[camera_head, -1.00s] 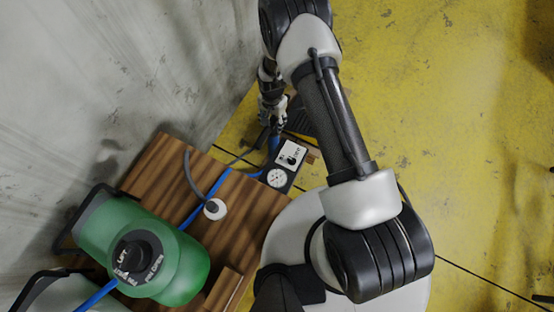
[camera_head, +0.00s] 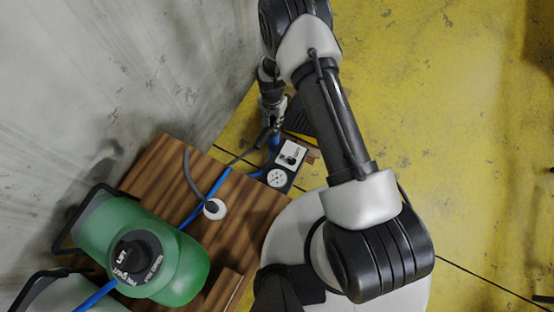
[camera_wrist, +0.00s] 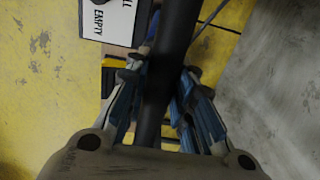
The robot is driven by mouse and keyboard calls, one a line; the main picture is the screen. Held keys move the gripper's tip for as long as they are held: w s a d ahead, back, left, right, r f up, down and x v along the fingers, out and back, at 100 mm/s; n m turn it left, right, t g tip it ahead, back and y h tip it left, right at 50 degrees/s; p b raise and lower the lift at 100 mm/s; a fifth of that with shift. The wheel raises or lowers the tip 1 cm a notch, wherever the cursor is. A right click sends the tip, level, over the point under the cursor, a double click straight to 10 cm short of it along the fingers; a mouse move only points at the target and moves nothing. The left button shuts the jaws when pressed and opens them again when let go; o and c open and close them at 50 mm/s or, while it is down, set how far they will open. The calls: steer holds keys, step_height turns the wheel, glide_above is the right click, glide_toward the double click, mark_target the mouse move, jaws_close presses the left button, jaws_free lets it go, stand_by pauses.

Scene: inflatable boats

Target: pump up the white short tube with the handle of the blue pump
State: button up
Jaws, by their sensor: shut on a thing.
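My gripper (camera_head: 272,128) is shut on a dark upright bar, which runs between its fingers in the wrist view (camera_wrist: 168,85). This bar appears to be the pump handle (camera_wrist: 165,100). Blue pump parts (camera_head: 273,145) show just below the gripper in the head view, mostly hidden by it. A pale inflated tube (camera_head: 42,292) with a black handle is cut off at the lower left. I cannot tell whether it is the white short tube. A blue hose (camera_head: 210,198) crosses the wooden surface.
A green inflated body (camera_head: 185,270) with a black labelled cap lies on the wooden deck (camera_head: 155,165). A dial gauge (camera_head: 277,178) and a labelled panel (camera_head: 291,154) sit by the pump. A grey wall (camera_head: 130,60) rises at left. Yellow floor (camera_head: 460,120) is open at right.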

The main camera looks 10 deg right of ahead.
mark_target(273, 119)
jaws_close()
step_height(273, 119, up, 16)
steer(key=p, duration=1)
step_height(273, 119, down, 17)
steer(key=b, duration=1.1)
steer(key=shift+r, duration=0.25)
steer(key=o, duration=1.2)
jaws_free()
steer(key=shift+r+p, duration=2.2)
steer(key=shift+r, duration=1.3)
